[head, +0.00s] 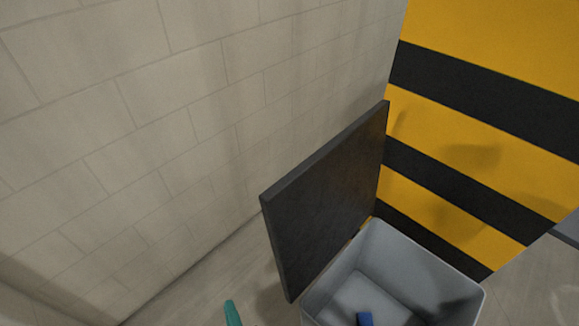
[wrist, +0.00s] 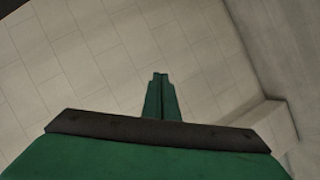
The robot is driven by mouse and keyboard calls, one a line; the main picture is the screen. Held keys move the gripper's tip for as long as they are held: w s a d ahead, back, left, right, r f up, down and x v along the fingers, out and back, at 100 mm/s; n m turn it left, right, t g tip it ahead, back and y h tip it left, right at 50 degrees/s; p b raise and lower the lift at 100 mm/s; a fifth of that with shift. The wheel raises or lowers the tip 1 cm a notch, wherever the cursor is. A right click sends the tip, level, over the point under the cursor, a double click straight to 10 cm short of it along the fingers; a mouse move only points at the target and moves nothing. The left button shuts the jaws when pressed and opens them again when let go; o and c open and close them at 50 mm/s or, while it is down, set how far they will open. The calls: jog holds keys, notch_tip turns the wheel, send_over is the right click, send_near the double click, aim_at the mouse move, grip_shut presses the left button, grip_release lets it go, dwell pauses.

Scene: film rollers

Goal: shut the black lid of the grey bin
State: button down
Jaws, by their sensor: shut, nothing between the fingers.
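The grey bin (head: 425,262) stands at the lower right in the head view, its top open. Its black lid (head: 325,205) stands raised, near upright, along the bin's left side. My gripper (head: 231,308) shows as a teal tip at the bottom edge of the head view, left of the lid, on its outer side and apart from it in the picture. In the wrist view its green fingers (wrist: 160,82) are together with nothing between them. The lid and bin are not seen in the wrist view.
A blue object (head: 364,319) is inside the bin, partly cut off by the frame. A pale block wall (head: 150,120) runs along the left. A yellow and black striped wall (head: 480,130) stands behind the bin. Some floor (head: 215,285) shows between the left wall and the lid.

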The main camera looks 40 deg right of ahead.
jog(key=w+d+r+g+h, duration=0.3)
jog(key=w+d+r+h, duration=0.75)
jog(key=w+r, duration=0.35)
jog(key=s+d+r+m+g+h, duration=0.2)
jog(key=r+m+g, duration=0.4)
jog(key=r, duration=0.5)
jog(key=s+d+r+m+g+h, duration=0.2)
jog(key=s+r+m+g, duration=0.1)
jog(key=r+g, duration=0.65)
jog(key=s+d+r+t, duration=0.1)
jog(key=s+d+r, duration=0.1)
jog(key=s+d, duration=0.3)
jog(key=d, duration=0.4)
jog(key=shift+d+t, duration=0.35)
jog(key=shift+d, duration=0.05)
jog(key=shift+w+a, duration=0.15)
